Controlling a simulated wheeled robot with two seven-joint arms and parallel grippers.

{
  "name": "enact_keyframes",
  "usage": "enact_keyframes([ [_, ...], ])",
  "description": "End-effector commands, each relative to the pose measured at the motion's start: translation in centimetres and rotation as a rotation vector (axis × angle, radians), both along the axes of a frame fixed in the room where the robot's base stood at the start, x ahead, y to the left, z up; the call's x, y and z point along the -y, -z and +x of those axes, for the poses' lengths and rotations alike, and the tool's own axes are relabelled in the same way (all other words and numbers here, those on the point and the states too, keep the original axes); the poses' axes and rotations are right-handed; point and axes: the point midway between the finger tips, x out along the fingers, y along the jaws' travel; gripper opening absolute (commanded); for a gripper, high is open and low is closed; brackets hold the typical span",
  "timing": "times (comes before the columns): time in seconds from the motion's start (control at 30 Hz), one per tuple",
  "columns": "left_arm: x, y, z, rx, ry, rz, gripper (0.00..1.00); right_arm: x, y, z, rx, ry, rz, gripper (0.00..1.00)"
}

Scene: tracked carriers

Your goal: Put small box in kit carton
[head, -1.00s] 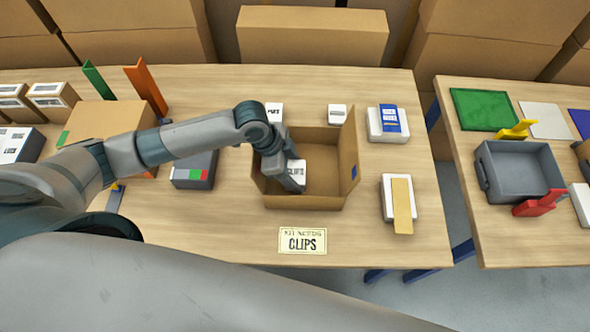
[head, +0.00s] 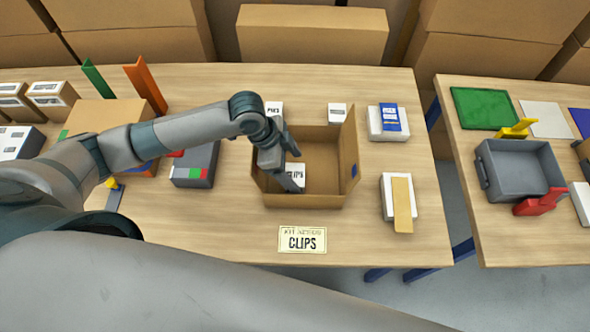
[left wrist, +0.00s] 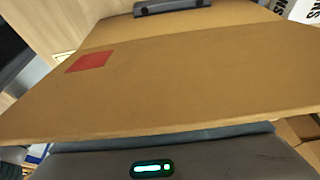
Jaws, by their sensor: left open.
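The kit carton (head: 333,151) is an open cardboard box in the middle of the table. The small white box (head: 298,171), with a CLIPS label, sits inside it toward the left front and is partly hidden by my gripper. My left gripper (head: 292,184) reaches down into the carton from the left. It is open, with its fingers beside the small box; whether they touch it cannot be told. In the left wrist view a cardboard wall (left wrist: 170,85) with a red square fills most of the picture, and the small box cannot be made out. My right gripper is not in view.
A sign reading CLIPS (head: 302,240) lies in front of the carton. White boxes (head: 337,113) stand behind it, and another with a tan strip (head: 402,204) lies to its right. A grey bin (head: 194,168) is to the left. A second table holds a grey tray (head: 520,172).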

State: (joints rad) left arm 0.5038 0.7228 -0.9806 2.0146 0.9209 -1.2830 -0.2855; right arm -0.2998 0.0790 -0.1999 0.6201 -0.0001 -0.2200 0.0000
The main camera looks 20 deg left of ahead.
Motion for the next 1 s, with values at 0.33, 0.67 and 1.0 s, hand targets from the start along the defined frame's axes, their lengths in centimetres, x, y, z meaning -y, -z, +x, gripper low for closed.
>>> enact_keyframes([
  [0.33,-2.4,-5.7,-0.6,0.004,0.001,0.0,0.77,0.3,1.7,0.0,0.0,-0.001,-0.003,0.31],
  [0.67,-3.8,-9.4,-1.1,0.001,-0.001,0.0,0.77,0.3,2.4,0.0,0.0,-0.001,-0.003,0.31],
  [1.0,-3.9,-9.8,-1.1,0.0,-0.001,0.0,0.77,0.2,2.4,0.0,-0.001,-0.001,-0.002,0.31],
])
